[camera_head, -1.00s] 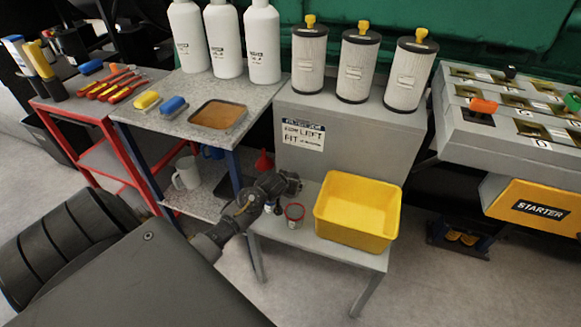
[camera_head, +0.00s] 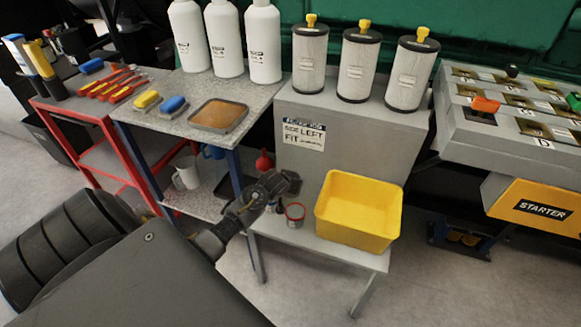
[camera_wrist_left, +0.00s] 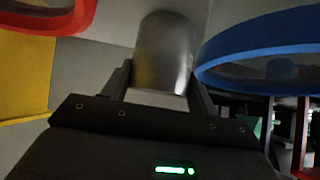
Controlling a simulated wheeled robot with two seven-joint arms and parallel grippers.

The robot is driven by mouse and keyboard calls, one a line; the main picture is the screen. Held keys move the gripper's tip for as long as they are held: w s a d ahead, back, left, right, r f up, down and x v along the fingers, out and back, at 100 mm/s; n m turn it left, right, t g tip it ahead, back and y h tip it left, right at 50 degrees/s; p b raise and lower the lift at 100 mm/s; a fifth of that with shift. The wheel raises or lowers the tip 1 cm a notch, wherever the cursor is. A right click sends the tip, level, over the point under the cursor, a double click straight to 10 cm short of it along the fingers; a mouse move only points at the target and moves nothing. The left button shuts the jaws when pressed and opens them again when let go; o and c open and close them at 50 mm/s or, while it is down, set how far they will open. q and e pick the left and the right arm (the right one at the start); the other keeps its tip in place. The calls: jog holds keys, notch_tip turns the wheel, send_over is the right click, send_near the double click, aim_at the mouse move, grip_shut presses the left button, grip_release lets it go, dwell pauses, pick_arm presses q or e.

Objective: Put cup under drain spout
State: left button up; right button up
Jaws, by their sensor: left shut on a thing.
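My left gripper (camera_head: 283,190) is over the left end of a low grey bench. In the left wrist view, its fingers (camera_wrist_left: 160,90) are shut on a plain grey metallic cylinder (camera_wrist_left: 165,50). I cannot tell whether this is a cup. A small cup with a red rim (camera_head: 294,214) stands on the bench just beside the gripper. In the left wrist view, a red rim (camera_wrist_left: 78,14) shows at the upper left and a large blue rim (camera_wrist_left: 250,80) at the right, close to the fingers. I cannot make out a drain spout. My right gripper is not in view.
A yellow bin (camera_head: 358,240) stands on the bench, right of the red-rimmed cup. A grey cabinet (camera_head: 350,150) with several filters stands behind. A table with a shallow brown tray (camera_head: 219,115) and a white mug (camera_head: 187,178) on its lower shelf are left.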

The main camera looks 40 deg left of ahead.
aim_at(294, 175)
pick_arm(q)
jog(key=shift+r, duration=0.1)
